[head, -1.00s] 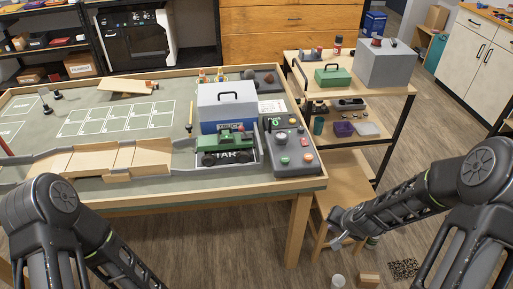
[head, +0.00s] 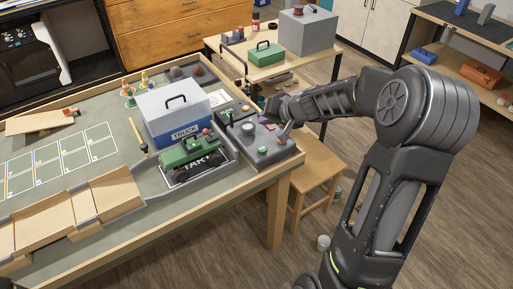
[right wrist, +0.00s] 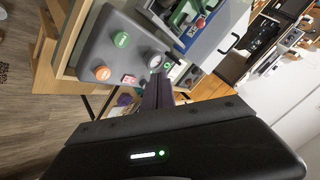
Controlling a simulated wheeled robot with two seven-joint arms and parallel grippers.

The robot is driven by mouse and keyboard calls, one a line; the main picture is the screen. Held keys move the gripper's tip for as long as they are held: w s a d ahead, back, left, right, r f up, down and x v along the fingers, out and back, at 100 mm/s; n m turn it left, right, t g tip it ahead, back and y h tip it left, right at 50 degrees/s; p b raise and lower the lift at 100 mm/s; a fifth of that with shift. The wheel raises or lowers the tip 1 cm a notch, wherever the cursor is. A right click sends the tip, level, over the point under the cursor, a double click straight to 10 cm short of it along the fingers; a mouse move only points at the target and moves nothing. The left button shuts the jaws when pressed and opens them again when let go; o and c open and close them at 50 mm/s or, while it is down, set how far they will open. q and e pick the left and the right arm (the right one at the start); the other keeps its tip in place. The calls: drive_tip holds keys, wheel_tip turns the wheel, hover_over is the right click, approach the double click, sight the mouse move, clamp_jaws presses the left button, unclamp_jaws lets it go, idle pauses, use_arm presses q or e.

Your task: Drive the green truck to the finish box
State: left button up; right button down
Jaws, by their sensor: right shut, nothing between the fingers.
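The green truck (head: 203,146) stands on the START pad at the right end of the course table, beside the ramp. Part of it shows at the top of the right wrist view (right wrist: 180,14). A grey control box (head: 262,158) sits at the table's right corner. In the right wrist view it carries a green button (right wrist: 122,40), an orange button (right wrist: 103,73), a small red switch (right wrist: 129,79) and a round dial (right wrist: 155,62). My right gripper (head: 283,122) is shut and empty, over or beside the control box; contact cannot be told. My left gripper is out of view. I cannot make out the finish box.
A white and blue TRUCK case (head: 172,112) stands behind the truck. A wooden ramp (head: 105,195) lies to its left. A wooden stool (head: 318,165) is below the table's right side. A side table (head: 262,65) holds a green toolbox (head: 262,57) and a grey box (head: 308,34).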

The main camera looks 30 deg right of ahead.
drive_tip(key=b, duration=0.7)
hover_over(264, 150)
wheel_tip(264, 150, down, 8)
drive_tip(key=shift+f+b, duration=0.5)
drive_tip(key=shift+b, duration=0.05)
idle(1.6)
drive_tip(key=shift+f+b, duration=0.4)
drive_tip(key=shift+b, duration=0.25)
